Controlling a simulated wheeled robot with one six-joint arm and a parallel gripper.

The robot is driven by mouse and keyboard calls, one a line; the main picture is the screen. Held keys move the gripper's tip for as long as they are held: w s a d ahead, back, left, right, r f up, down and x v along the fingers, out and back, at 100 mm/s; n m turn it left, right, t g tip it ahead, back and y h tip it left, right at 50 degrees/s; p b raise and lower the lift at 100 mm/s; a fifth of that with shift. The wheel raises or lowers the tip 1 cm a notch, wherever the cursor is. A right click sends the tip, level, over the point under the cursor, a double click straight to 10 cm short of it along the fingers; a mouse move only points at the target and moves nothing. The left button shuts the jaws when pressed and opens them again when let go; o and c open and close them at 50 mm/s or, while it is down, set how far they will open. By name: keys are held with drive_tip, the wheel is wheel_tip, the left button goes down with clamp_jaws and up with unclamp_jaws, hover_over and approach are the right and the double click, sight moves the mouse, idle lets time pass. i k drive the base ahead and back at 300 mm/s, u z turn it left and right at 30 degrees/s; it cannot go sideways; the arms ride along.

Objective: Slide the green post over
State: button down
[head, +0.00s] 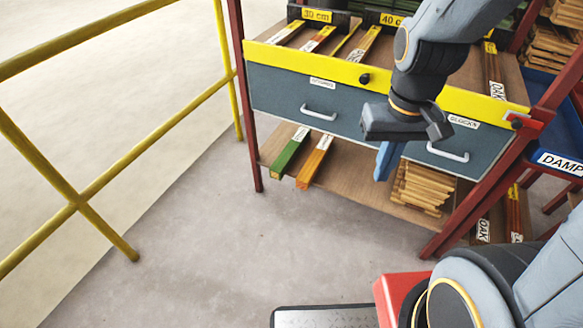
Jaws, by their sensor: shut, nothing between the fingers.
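The green post (288,155) lies on the lower wooden shelf (341,177) of a rack, at the shelf's left end, its near end at the front edge. A white label is on its far part, and its back end is hidden under the drawer fronts. An orange post (315,163) lies beside it on the right, with a narrow gap between them. My gripper (382,174) is shut and empty, its blue fingers pointing down in front of the rack. It is to the right of both posts and apart from the green one.
Two grey drawers, left (297,98) and right (463,142), hang above the shelf with protruding handles. A wood stack (422,187) fills the shelf's right part. A red upright (246,120) bounds the left, with a yellow railing (75,205) beyond.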

sight(278, 169)
drive_tip(key=z, duration=0.1)
drive_tip(key=i, duration=0.95)
drive_tip(key=u, duration=0.45)
